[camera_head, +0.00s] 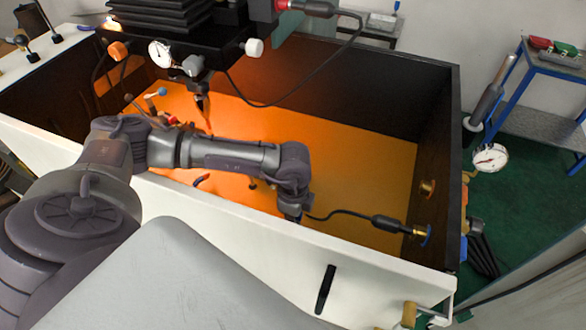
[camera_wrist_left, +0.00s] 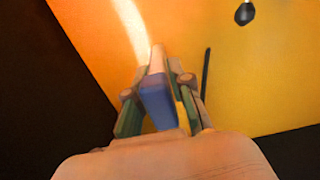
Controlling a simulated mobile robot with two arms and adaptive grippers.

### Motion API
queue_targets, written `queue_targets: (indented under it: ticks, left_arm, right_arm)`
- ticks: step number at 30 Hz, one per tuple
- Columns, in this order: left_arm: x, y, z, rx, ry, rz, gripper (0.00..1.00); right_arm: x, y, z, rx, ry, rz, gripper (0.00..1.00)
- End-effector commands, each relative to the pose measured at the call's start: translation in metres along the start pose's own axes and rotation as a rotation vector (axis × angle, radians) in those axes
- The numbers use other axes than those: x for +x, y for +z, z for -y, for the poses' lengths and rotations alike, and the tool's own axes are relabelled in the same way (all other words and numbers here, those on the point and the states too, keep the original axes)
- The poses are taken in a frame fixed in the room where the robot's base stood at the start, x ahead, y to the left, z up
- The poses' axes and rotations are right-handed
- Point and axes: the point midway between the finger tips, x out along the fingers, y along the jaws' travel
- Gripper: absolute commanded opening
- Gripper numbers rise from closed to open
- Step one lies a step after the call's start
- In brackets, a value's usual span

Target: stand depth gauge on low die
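My left arm reaches over the white front wall into the tank; its wrist (camera_head: 291,190) points down, and the front wall hides the fingers in the head view. In the left wrist view my left gripper (camera_wrist_left: 156,56) points toward the orange floor (camera_wrist_left: 275,85). A blue piece (camera_wrist_left: 157,100) with a pale tip sits between its green-sided fingers; whether this is a held thing or part of the gripper is unclear. I cannot make out the depth gauge or the low die for certain. My right gripper is not in view.
A black machine head with a dial (camera_head: 160,54) overhangs the tank at the left, and its nozzle (camera_head: 203,108) points down. A black plug (camera_head: 385,222) with a cable is at the right. A small dark knob (camera_wrist_left: 245,13) lies beyond the gripper. The right floor is mostly clear.

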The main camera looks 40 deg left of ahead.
Motion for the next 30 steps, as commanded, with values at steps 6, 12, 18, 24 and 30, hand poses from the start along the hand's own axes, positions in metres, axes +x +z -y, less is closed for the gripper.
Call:
queue_targets:
  ticks: [6, 12, 18, 24, 30]
  left_arm:
    - [-0.001, 0.000, 0.000, 0.000, 0.000, 0.000, 0.43]
    - [-0.002, 0.000, 0.000, 0.000, 0.000, 0.000, 0.43]
    - [-0.019, 0.000, 0.001, 0.000, -0.003, -0.002, 0.43]
    - [-0.062, -0.001, 0.001, 0.000, -0.006, -0.003, 0.43]
    - [-0.101, 0.000, 0.001, 0.001, -0.005, -0.001, 0.43]
  right_arm:
    - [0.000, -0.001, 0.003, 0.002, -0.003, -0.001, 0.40]
    - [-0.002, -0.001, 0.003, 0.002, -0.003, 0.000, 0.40]
    - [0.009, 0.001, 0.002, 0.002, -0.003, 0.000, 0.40]
    - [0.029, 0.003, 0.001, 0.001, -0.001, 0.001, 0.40]
    - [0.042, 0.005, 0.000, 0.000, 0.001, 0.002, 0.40]
